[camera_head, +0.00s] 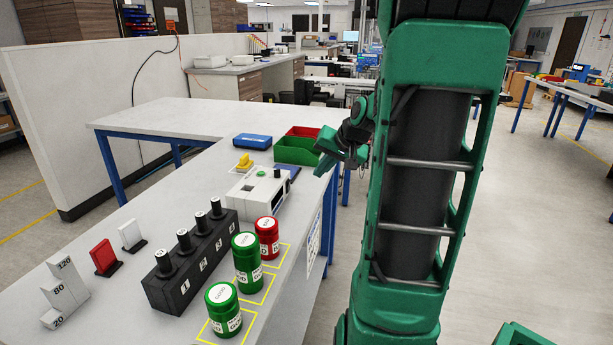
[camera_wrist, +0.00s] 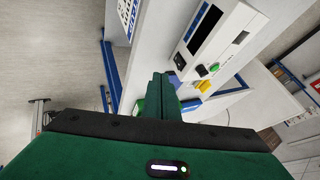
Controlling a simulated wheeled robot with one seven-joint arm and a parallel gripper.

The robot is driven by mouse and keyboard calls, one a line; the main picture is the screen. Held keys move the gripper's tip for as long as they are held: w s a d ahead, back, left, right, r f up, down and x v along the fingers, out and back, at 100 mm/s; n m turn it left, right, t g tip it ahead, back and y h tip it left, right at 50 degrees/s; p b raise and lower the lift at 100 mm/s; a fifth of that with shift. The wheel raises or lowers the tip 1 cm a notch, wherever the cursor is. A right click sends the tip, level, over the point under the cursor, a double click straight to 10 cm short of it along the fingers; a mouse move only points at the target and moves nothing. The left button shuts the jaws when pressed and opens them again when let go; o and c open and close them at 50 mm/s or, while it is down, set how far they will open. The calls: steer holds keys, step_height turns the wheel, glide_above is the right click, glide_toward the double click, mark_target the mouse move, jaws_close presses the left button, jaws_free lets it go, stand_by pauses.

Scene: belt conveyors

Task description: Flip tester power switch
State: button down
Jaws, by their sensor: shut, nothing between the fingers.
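The tester is a white box (camera_head: 257,194) on the long table in the head view, with a green button, a small black part and a yellow piece (camera_head: 244,161) at its far end. In the wrist view the tester (camera_wrist: 225,40) lies beyond my fingers, showing a dark screen, a green button (camera_wrist: 214,67) and a black knob (camera_wrist: 202,70).
Green (camera_head: 296,151) and red (camera_head: 302,131) bins and a blue case (camera_head: 252,141) stand behind the tester. Green and red jars (camera_head: 246,257) and a black block with several plungers (camera_head: 190,262) stand in front. The floor to the right is open.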

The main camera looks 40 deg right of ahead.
mark_target(289, 186)
steer(key=x, duration=0.9)
steer(key=shift+s, duration=0.15)
steer(key=w, duration=0.1)
steer(key=w+a, duration=0.1)
steer(key=shift+w+a+r, duration=0.1)
steer(key=shift+w+a, duration=0.1)
steer(key=shift+w, duration=0.2)
steer(key=shift+w+a+r, duration=0.1)
steer(key=shift+w+a, duration=0.15)
steer(key=shift+w, duration=0.15)
steer(key=shift+d, duration=0.15)
